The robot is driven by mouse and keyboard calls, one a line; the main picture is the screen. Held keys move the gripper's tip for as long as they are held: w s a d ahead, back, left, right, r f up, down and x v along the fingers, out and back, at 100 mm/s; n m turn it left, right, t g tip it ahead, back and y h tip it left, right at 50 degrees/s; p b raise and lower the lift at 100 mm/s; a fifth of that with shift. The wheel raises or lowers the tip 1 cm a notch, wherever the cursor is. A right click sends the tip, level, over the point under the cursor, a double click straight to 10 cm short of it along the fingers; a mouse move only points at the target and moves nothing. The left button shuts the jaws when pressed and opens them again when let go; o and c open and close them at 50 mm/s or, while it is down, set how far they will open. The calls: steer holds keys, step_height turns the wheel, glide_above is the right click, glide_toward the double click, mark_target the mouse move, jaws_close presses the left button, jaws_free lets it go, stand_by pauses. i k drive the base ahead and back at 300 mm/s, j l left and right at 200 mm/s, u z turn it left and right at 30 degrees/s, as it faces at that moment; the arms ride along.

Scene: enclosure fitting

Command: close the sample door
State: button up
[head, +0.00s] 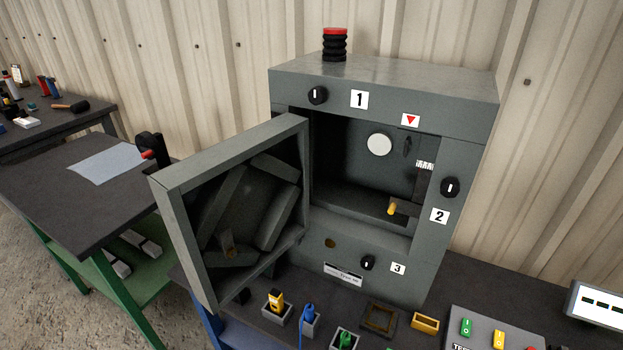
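The sample door (232,152) is a grey framed panel on the front of the grey enclosure (458,84). It stands wide open, swung out to the left and toward me, with its hollow inner side showing. Its right edge meets the left side of the enclosure's opening. The opening shows a dark interior with a pale round disc (379,145) on the back wall. A yellow-tipped part (392,208) sits at the opening's right side. My gripper is not in this view.
Yellow, blue and green-topped items (276,301) stand in small holders on the bench below the door. A red-and-black stack light (335,44) is on top of the enclosure. A dark side table (62,205) stands at left. A switch panel (490,325) lies at lower right.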

mark_target(254, 182)
steer(key=i+j+z, duration=0.15)
steer(key=j+z, duration=0.3)
steer(key=j, duration=0.3)
steer(key=j+z, duration=0.45)
steer(key=j, duration=0.3)
steer(key=j+z, duration=0.1)
steer(key=j, duration=1.05)
steer(key=k+j, duration=0.1)
steer(key=j, duration=1.05)
steer(key=j+u, duration=0.2)
steer(key=j, duration=0.5)
steer(key=j+u, duration=0.15)
steer(key=j, duration=0.5)
steer(key=i, duration=0.05)
